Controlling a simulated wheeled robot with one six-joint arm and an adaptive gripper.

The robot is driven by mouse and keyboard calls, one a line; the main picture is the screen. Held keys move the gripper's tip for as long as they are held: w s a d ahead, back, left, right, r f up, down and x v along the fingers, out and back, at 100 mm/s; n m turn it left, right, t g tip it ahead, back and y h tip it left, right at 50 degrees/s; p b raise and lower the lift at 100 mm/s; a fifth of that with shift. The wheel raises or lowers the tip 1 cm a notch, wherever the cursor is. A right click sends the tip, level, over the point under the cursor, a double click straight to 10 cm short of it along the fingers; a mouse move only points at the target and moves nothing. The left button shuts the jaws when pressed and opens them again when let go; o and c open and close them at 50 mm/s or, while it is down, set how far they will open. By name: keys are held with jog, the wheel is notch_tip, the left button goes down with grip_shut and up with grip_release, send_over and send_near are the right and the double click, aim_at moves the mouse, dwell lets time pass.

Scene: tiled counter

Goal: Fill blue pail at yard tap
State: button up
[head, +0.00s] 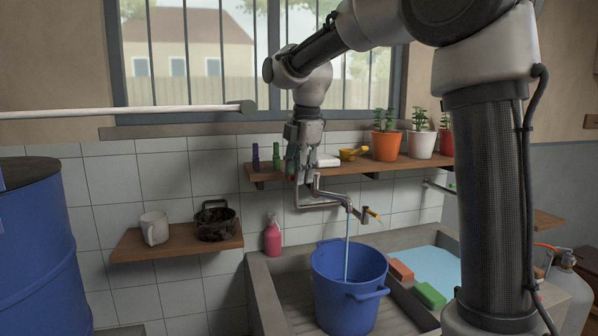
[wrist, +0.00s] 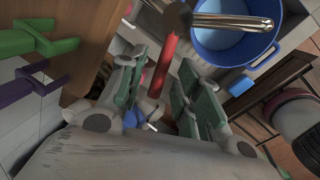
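The blue pail (head: 337,299) stands upright in the sink basin, under the metal tap (head: 327,195). A thin stream of water (head: 347,248) falls from the spout into the pail. The wrist view shows the pail (wrist: 270,50) at upper right with pale blue water inside, partly covered by the spout (wrist: 232,20); I cannot tell the exact level. My gripper (head: 300,178) points down above the tap. In the wrist view its green-padded fingers (wrist: 160,78) are apart, with a red lever (wrist: 165,65) seen between them. Contact with the lever is not clear.
A blue barrel (head: 40,250) stands far left.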

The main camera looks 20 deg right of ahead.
notch_tip(320, 180, up, 12)
jog(key=s, duration=0.2)
jog(key=shift+d, duration=0.35)
jog(key=shift+s+f, duration=0.1)
jog(key=shift+f, duration=0.05)
dwell(0.4)
